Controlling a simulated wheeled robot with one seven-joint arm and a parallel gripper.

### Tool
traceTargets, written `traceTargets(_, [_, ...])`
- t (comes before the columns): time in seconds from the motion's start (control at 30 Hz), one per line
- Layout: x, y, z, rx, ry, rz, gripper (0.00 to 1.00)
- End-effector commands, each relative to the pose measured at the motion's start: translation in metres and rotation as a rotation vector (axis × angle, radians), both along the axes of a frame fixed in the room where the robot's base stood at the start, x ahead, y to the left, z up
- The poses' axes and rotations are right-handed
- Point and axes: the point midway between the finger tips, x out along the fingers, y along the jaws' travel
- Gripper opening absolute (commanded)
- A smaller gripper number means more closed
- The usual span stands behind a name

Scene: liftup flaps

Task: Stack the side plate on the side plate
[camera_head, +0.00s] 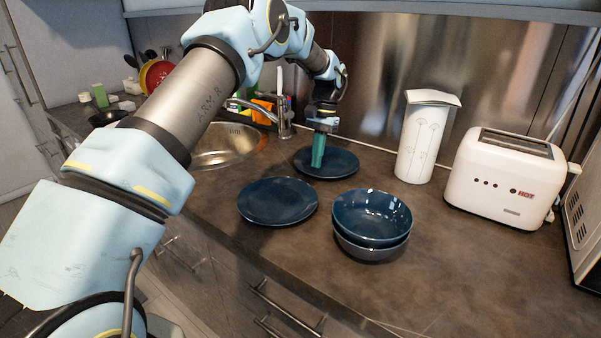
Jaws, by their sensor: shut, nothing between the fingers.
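One dark blue side plate (277,201) lies flat on the counter, left of the bowls. A second dark blue side plate (340,162) lies farther back, near the wall. My gripper (317,165) points down over the left part of the back plate, with its green fingers closed together and empty. The fingertips are at or just above the plate's surface; I cannot tell whether they touch it. My gripper hides a small part of that plate.
Stacked blue and grey bowls (371,222) stand right of the front plate. A white canister (424,137) and a white toaster (505,177) stand to the right. A sink (226,150) with a faucet (284,117) is at the left. The counter's front right (450,270) is clear.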

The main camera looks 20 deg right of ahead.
Motion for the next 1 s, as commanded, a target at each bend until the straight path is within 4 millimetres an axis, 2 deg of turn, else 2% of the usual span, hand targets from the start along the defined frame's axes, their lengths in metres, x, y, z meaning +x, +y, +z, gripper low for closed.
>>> traceTargets(0.57, [-0.041, 0.072, 0.003, 0.0, 0.0, 0.002, 0.0])
traceTargets(0.77, [-0.04, 0.069, -0.014, 0.0, 0.0, 0.001, 0.0])
traceTargets(1.0, [-0.04, 0.07, -0.017, 0.001, 0.002, 0.001, 0.0])
